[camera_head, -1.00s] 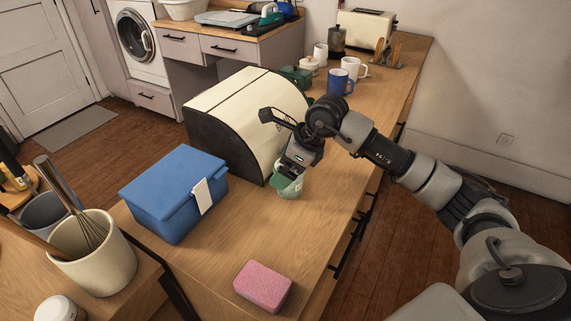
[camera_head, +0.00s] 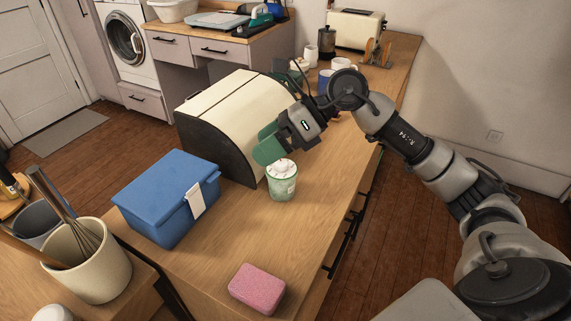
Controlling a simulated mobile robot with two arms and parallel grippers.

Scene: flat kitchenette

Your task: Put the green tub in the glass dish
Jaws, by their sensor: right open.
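A small pale green tub (camera_head: 282,184) with a white label and whitish top stands upright on the wooden counter, in front of the bread box. My right gripper (camera_head: 268,145) is open just above and left of the tub, apart from it. Green rounded pieces show at its end and look like finger pads. I cannot make out a glass dish for certain. My left gripper is out of view.
The cream bread box (camera_head: 240,112) stands close behind the tub. A blue lidded box (camera_head: 168,195) is to the left and a pink sponge (camera_head: 257,289) in front. Mugs, including a white one (camera_head: 343,64), and a toaster (camera_head: 357,29) stand farther back. Counter right of the tub is clear.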

